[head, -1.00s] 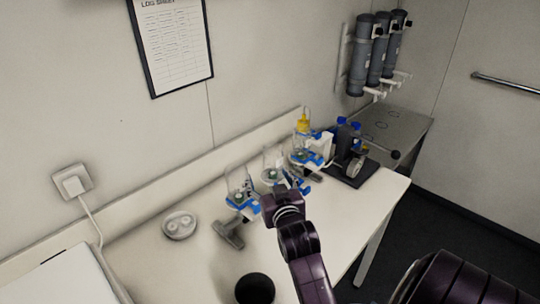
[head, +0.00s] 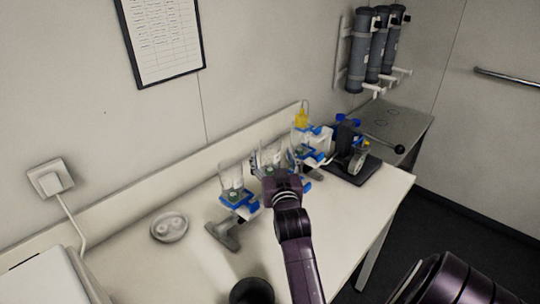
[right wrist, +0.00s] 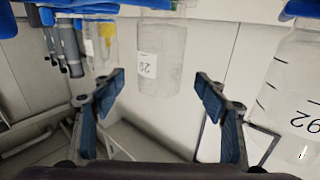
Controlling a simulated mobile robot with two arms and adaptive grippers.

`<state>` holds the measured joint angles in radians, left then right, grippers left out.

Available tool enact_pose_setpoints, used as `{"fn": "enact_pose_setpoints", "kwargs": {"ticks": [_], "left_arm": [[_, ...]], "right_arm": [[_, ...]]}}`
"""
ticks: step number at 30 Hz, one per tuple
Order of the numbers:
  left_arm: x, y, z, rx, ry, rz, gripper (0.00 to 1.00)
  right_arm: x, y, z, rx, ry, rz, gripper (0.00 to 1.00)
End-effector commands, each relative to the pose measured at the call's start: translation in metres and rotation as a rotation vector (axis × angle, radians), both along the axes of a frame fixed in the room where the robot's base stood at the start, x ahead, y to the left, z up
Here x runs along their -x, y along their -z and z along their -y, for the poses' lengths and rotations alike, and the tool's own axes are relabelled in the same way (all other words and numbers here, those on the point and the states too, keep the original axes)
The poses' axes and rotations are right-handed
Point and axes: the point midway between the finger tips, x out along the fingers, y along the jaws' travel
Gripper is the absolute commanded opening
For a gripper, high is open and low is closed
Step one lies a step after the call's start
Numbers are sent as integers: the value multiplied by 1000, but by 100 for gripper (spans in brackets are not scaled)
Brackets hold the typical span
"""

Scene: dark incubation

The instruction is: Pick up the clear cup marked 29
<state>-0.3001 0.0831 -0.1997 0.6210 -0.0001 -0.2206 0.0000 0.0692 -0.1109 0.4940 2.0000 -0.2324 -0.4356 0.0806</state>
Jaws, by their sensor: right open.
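Several clear cups sit in blue holders on the white bench. In the right wrist view, a clear cup with a white label (right wrist: 160,66) is in the middle, beyond the fingertips. Its digits look like 2 and 9, but are turned and small, so I cannot be sure. Another clear cup (right wrist: 290,85) with black digits, a 2 and a 9 or 6, is at the right edge. In the head view, one cup (head: 232,176) stands left of my right gripper (head: 268,172), which partly hides another cup (head: 271,153). The right gripper (right wrist: 162,82) is open and empty. My left gripper is out of view.
A round pale dish (head: 169,227) and a dark round container (head: 252,291) are on the bench (head: 150,270). A wall runs behind the bench.

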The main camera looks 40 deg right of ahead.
Motion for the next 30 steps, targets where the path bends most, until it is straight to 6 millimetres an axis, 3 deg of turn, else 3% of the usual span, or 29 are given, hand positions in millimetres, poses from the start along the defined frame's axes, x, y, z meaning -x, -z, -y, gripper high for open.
{"fn": "enact_pose_setpoints", "kwargs": {"ticks": [3, 9, 19, 30], "left_arm": [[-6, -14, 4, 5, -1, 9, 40], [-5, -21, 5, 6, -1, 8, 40], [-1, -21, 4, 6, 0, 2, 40], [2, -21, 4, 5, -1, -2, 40]], "right_arm": [[-14, -7, 10, 1, 0, -1, 67], [-33, -5, 22, 1, 0, 1, 67], [-37, -3, 25, 1, 0, 1, 67], [-37, -3, 25, 0, 0, 0, 26]]}}
